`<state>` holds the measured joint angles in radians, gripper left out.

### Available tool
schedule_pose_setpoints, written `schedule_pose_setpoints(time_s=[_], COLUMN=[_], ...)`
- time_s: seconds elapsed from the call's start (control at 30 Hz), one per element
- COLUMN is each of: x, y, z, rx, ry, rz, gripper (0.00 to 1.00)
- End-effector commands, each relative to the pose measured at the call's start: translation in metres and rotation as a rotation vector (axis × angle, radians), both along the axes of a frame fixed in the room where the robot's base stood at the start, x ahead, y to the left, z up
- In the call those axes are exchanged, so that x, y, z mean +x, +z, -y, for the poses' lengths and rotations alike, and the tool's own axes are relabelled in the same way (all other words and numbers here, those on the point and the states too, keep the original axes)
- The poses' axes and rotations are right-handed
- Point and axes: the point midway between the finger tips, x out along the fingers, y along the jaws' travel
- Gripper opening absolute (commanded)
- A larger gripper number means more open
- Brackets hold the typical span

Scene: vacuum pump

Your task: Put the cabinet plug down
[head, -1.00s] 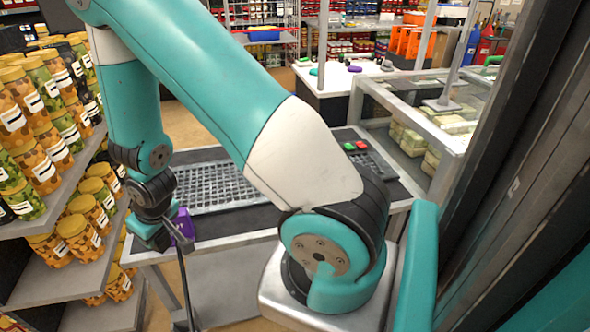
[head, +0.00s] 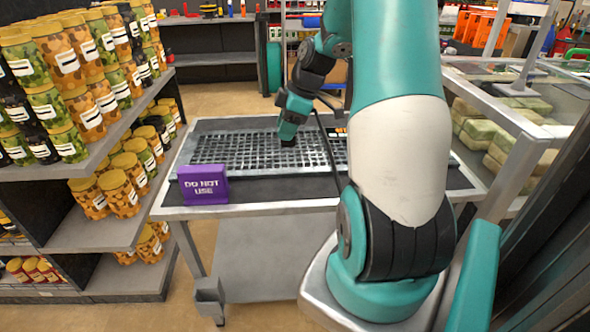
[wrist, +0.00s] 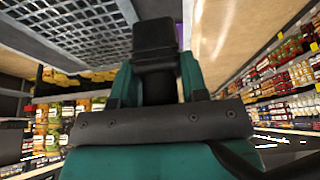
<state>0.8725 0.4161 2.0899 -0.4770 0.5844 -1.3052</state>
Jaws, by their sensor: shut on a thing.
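In the head view my gripper (head: 289,133) points down at the grey mesh tray (head: 225,152) on the metal bench. In the wrist view my gripper (wrist: 157,85) is shut on a black block, apparently the cabinet plug (wrist: 155,40), between its teal fingers. The plug is mostly hidden in the head view, where a dark tip shows below the gripper. Whether it touches the mesh cannot be told. A thin black cable (head: 327,148) runs down near my arm, and I cannot see its ends.
A purple "DO NOT USE" sign (head: 203,185) stands at the bench's front left. Shelves of jars (head: 75,95) line the left. A glass-sided case (head: 515,120) stands at the right. My arm hides the bench's right part.

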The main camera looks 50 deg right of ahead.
Motion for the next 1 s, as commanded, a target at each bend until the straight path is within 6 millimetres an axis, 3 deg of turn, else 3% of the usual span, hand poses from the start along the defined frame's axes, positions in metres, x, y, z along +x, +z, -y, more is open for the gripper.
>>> schedule_pose_setpoints(time_s=[0.2, 0.4, 0.8, 1.0], x=[-0.001, 0.0, 0.0, 0.0], y=[-0.064, -0.104, -0.149, -0.152], z=[-0.002, -0.001, -0.001, 0.0], rx=[0.006, 0.003, 0.0, -0.001], ry=[-0.002, -0.001, -0.003, -0.002], rz=[-0.005, -0.004, -0.002, -0.001], gripper=[0.15, 0.15, 0.15, 0.15])
